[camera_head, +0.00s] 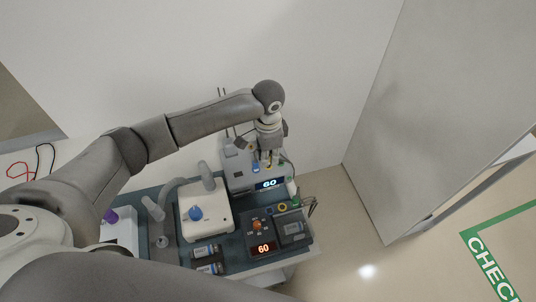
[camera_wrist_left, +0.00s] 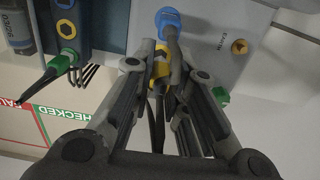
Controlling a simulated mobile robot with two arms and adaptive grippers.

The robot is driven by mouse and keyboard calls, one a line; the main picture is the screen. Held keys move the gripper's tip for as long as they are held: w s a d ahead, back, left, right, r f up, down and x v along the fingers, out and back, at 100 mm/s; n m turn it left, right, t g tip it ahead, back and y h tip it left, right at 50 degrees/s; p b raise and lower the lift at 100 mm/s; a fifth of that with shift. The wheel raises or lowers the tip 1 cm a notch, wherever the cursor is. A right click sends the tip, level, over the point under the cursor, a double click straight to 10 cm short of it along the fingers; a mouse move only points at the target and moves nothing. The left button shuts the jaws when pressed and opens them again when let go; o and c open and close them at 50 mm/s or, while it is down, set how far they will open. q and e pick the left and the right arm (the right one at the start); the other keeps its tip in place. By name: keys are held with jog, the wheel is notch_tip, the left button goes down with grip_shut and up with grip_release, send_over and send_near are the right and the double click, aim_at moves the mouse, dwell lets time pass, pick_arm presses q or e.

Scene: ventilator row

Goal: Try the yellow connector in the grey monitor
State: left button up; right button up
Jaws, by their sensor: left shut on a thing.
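My left gripper (camera_head: 268,158) is over the front of the grey monitor (camera_head: 238,170), which has a lit "60" display. In the left wrist view, my left gripper (camera_wrist_left: 164,82) is shut on the yellow connector (camera_wrist_left: 161,66), whose dark cable runs back between the fingers. Whether the connector touches the panel cannot be told. A blue plug (camera_wrist_left: 168,18) sits in the panel beside the connector. My right gripper is out of view.
A dark monitor (camera_head: 249,229) with a red "60" display stands in front. In the wrist view it has a yellow port (camera_wrist_left: 66,28) and a green plug (camera_wrist_left: 60,63). A white device (camera_head: 205,222) with a blue knob stands left. Open floor lies right.

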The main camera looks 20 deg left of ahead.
pick_arm(q)
jog(key=shift+f, duration=0.9)
dwell(0.3)
jog(key=o, duration=0.9)
jog(key=shift+c, duration=0.2)
notch_tip(320, 180, up, 12)
